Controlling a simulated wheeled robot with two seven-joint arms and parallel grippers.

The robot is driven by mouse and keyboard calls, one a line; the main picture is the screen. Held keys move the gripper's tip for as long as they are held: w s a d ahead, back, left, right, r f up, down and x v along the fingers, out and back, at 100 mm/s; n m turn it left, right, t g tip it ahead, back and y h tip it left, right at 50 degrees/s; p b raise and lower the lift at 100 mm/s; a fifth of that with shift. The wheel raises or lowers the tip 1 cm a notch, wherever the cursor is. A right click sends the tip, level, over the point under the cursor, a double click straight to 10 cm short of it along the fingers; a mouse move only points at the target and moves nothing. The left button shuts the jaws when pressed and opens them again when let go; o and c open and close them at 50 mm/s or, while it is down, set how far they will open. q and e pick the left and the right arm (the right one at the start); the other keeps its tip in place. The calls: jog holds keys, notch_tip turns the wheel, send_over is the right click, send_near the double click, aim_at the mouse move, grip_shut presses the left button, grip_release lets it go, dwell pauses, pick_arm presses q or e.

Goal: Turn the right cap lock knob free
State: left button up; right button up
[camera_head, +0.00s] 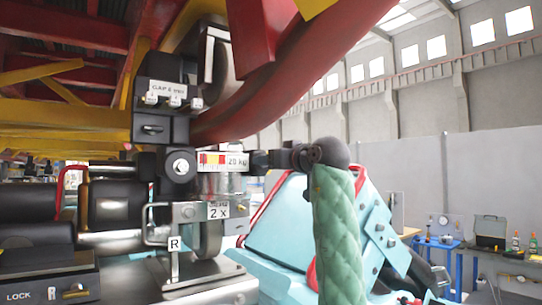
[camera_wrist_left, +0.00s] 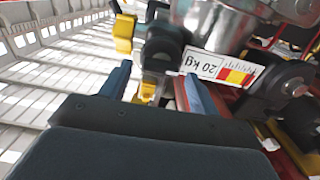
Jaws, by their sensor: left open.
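In the left wrist view my left gripper (camera_wrist_left: 162,92) is open, its two dark blue fingers apart, with nothing seen held between them. A white gauge plate (camera_wrist_left: 223,70) reading "20 kg" is just beyond the right finger, upside down. In the head view this plate (camera_head: 224,161) is near the middle. A silver-centred black knob (camera_head: 181,167) is at its left end. I cannot tell whether this is the right cap lock knob. A bracket labelled "R" (camera_head: 174,244) stands below it. I cannot make out my left gripper in the head view. My right gripper is not in view.
A black block with a "GAP" label (camera_head: 167,89) and small silver knobs is above the plate. A curved red rail (camera_head: 250,110) hangs overhead. A green quilted column (camera_head: 338,230) stands before a pale blue panel (camera_head: 285,225).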

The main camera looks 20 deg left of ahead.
pick_arm(q)
jog(key=shift+w+a+f, duration=0.1)
jog(key=shift+w+a, duration=0.3)
jog(key=shift+a, duration=0.05)
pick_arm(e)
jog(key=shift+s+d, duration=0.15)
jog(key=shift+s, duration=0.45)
pick_arm(q)
jog(key=shift+c, duration=0.4)
